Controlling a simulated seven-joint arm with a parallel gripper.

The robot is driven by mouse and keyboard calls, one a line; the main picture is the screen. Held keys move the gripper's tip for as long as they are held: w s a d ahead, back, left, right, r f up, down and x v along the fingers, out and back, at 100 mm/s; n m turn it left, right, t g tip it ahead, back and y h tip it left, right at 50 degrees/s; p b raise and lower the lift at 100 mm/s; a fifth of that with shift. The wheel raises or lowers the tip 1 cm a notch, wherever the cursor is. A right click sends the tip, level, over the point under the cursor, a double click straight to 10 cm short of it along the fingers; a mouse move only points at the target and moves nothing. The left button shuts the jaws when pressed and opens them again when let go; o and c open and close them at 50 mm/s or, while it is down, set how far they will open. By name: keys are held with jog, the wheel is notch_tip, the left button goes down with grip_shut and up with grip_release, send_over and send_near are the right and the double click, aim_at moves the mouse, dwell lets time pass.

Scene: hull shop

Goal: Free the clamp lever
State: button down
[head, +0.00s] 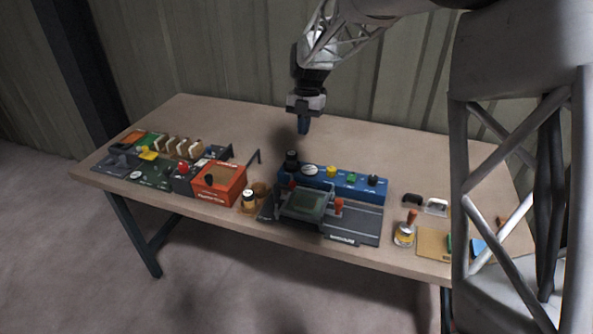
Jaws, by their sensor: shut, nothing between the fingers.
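My gripper (303,127) is shut and empty. It hangs pointing down over the middle of the table, above and apart from the things there. A dark grey board (352,226) lies near the front edge, with a grey-green fixture (303,203) on it. An upright orange-red handle (339,207) stands at the fixture's right side, and a smaller red part shows at its left. I cannot tell for sure which part is the clamp lever; the picture is too small to show its catch.
A blue box (345,183) with several knobs stands behind the board. An orange-red box (219,183) and several small fixtures are at the left. The table's back (390,142) is clear.

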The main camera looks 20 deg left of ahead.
jog(key=shift+f, duration=0.1)
jog(key=s+f, duration=0.6)
jog(key=f, duration=0.5)
dwell(0.5)
